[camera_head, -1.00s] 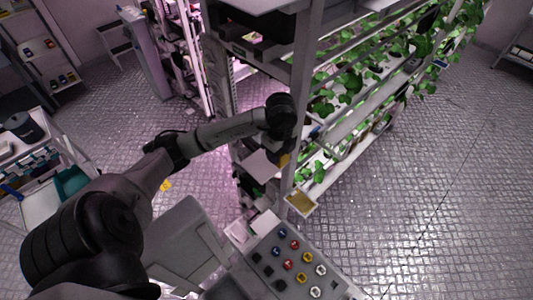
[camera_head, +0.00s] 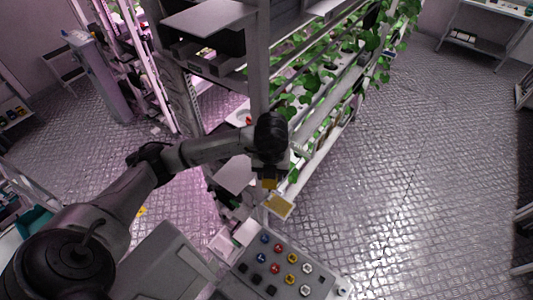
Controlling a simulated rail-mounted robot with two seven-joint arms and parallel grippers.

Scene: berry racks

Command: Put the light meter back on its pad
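My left gripper (camera_head: 269,176) hangs from the black wrist in front of the rack's near post. A small yellow block, which looks like the light meter (camera_head: 269,184), sits at its fingertips and is carried by it. The fingers themselves are small and dark. A flat yellow-tan pad with a pale rim (camera_head: 279,205) lies just below and slightly right of the block; the two look apart. My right gripper is not in view.
The rack (camera_head: 262,60) with leafy plants stands behind and to the right of the gripper. A grey panel with several coloured knobs (camera_head: 285,262) is in front of the pad. The floor at right (camera_head: 410,170) is clear.

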